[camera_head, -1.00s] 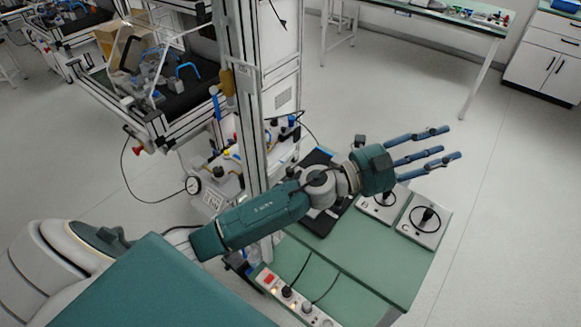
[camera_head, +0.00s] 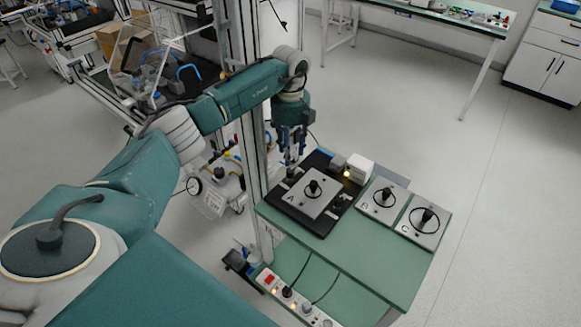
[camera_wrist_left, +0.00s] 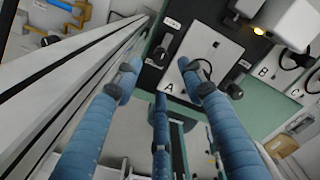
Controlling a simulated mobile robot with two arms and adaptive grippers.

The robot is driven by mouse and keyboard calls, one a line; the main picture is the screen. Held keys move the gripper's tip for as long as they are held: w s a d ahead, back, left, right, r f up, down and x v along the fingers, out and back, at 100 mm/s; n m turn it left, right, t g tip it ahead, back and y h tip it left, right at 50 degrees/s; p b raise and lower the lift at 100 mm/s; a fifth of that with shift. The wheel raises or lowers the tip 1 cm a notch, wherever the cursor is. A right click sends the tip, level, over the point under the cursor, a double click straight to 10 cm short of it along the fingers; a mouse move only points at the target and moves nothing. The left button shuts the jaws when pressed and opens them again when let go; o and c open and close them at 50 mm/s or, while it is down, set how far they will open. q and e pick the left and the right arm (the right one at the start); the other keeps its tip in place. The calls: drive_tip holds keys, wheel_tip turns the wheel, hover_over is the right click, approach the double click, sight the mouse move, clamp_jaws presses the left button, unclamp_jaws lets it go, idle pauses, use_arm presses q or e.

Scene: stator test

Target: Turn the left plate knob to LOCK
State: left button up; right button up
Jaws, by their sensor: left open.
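A light grey plate marked A (camera_head: 305,198) lies on a black base (camera_head: 322,229) on the green table, with a black knob (camera_head: 313,187) in a ring at its middle. A small dark knob (camera_head: 291,173) stands on the base at the plate's left; it also shows in the left wrist view (camera_wrist_left: 158,57). Another dark knob (camera_wrist_left: 235,90) stands at the plate's other side. My left gripper (camera_head: 289,150) points down, open and empty, above the base's left back corner. Its blue fingers (camera_wrist_left: 160,95) are spread and hide part of the plate. I cannot read any LOCK mark.
Two plates with knobs, B (camera_head: 381,200) and C (camera_head: 424,220), sit to the right on the green table (camera_head: 350,262). A white box with a lit yellow lamp (camera_head: 359,168) stands behind the base. A metal post (camera_head: 256,160) rises close to my left gripper.

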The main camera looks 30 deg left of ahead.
sight(290, 170)
use_arm(q)
wheel_tip(290, 170, down, 8)
drive_tip(key=shift+p, duration=0.7)
drive_tip(key=shift+c, duration=0.2)
clamp_jaws()
